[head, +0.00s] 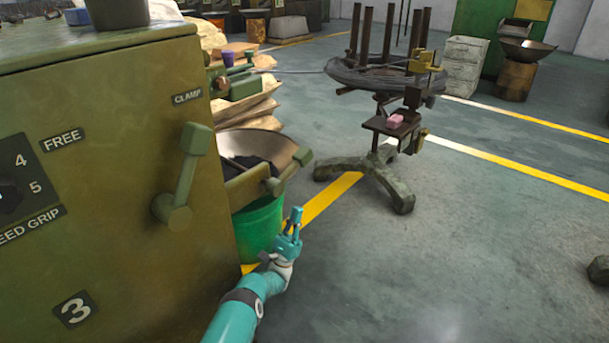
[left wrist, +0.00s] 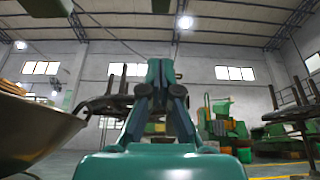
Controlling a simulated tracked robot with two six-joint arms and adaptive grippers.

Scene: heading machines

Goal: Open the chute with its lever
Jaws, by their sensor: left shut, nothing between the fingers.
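A metal pan-like chute (head: 285,148) with dark material in it sticks out from the right side of the olive-green machine; its rim also shows at the left in the left wrist view (left wrist: 40,128). A short green lever (head: 288,171) with a block-shaped knob sits at the end of a green bar in front of the chute. My left gripper (head: 296,215) is shut and empty, pointing up, below and apart from this lever; its closed fingers also show in the left wrist view (left wrist: 160,72). My right gripper is not in view.
A bigger green lever (head: 187,175) is on the machine's front, below a CLAMP label (head: 187,97). A green bucket (head: 258,228) stands under the chute. A dark round stand (head: 385,75) with posts is farther back.

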